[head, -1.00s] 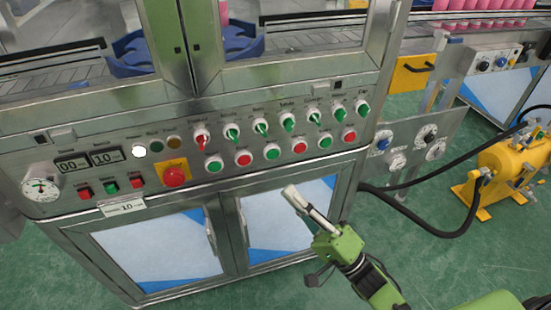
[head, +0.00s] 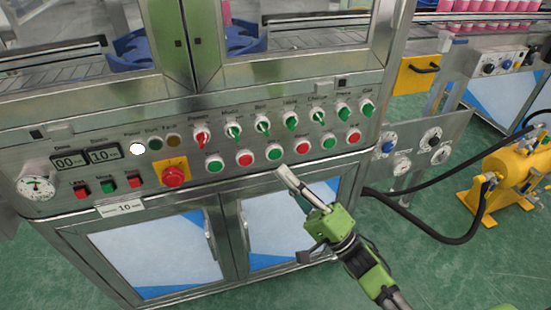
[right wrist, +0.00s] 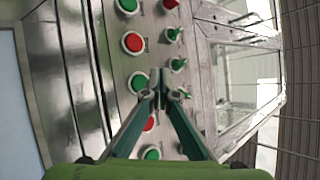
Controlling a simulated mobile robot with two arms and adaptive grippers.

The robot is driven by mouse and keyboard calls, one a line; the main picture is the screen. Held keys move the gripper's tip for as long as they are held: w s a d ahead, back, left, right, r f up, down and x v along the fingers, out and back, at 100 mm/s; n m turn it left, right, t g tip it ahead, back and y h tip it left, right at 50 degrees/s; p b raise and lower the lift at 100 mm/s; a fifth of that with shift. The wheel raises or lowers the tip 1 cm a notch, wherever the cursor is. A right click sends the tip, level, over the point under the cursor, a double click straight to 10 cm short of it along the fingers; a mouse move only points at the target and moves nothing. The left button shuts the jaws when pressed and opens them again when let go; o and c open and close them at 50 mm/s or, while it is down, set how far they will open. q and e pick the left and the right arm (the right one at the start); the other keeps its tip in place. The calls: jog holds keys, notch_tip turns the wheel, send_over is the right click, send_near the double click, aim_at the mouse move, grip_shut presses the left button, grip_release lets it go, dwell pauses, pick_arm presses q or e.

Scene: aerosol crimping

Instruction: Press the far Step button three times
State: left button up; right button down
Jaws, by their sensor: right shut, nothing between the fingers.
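A lower row of round green and red push buttons runs along the steel control panel (head: 120,165). Its labels are too small for me to tell which is the far Step button. The row includes a green button (head: 274,152), a red one (head: 303,146) and another green one (head: 329,140). My right gripper (head: 283,172) is shut and empty, its tips just below the middle buttons. In the right wrist view its fingers (right wrist: 168,84) point at the panel beside a green button (right wrist: 138,80); contact cannot be told. My left gripper is not in view.
Green selector knobs (head: 262,125) and a red one (head: 201,136) line up above the buttons. A red emergency stop (head: 173,176) sits at the left. A yellow machine (head: 500,180) with black hoses stands at the right. Green floor lies open in front.

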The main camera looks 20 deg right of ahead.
aim_at(275, 154)
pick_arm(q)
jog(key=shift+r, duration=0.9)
pick_arm(e)
jog(key=shift+w, duration=1.35)
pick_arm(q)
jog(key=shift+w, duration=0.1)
pick_arm(e)
jog(key=shift+w, duration=0.1)
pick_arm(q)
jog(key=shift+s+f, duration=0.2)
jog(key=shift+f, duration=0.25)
pick_arm(e)
jog(key=shift+w, duration=0.3)
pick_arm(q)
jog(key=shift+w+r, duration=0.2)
pick_arm(e)
jog(key=shift+w, duration=0.15)
